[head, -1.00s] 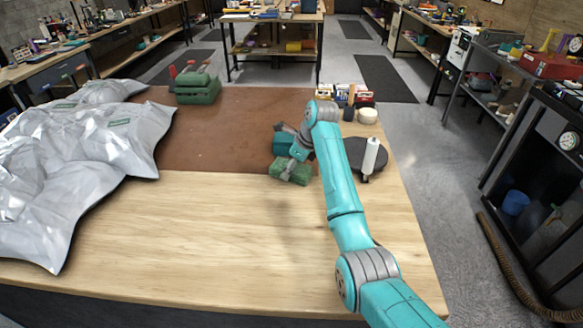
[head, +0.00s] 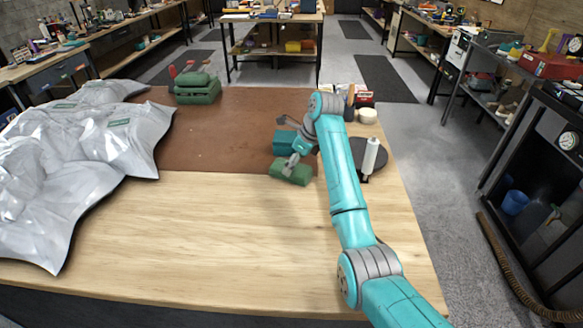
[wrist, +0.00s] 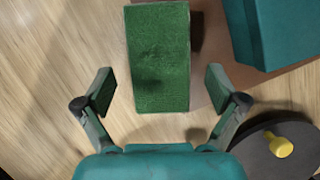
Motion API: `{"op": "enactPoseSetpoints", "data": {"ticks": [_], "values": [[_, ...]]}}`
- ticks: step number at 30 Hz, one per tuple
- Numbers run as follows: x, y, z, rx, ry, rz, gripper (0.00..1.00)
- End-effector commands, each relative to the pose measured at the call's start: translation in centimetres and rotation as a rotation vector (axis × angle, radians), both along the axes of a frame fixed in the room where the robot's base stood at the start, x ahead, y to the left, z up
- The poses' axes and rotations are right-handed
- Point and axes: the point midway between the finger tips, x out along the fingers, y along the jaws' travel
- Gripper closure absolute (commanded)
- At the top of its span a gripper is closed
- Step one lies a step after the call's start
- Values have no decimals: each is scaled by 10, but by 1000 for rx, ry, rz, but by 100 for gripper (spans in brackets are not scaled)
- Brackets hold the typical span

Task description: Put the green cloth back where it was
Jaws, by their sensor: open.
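The green cloth (head: 290,173) is a folded, block-shaped bundle. It lies on the table at the front edge of the brown mat, in front of a teal box. My gripper (wrist: 160,88) is open, one finger to each side of the cloth's lower end, with visible gaps. In the head view my gripper (head: 291,163) is just over the cloth and partly covers it. I cannot tell its exact height above the cloth.
The teal box (head: 284,143) stands just behind the cloth. Silvery plastic sheeting (head: 90,170) covers the left side. The front of the wooden table (head: 190,240) is clear.

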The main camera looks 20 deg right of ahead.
Motion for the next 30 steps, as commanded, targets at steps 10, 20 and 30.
{"op": "enactPoseSetpoints", "data": {"ticks": [10, 20, 30], "values": [[-17, -20, 63, 0, -2, -1, 5], [-23, -27, 87, 1, -1, 0, 5], [-23, -27, 87, 1, -1, 0, 5]]}}
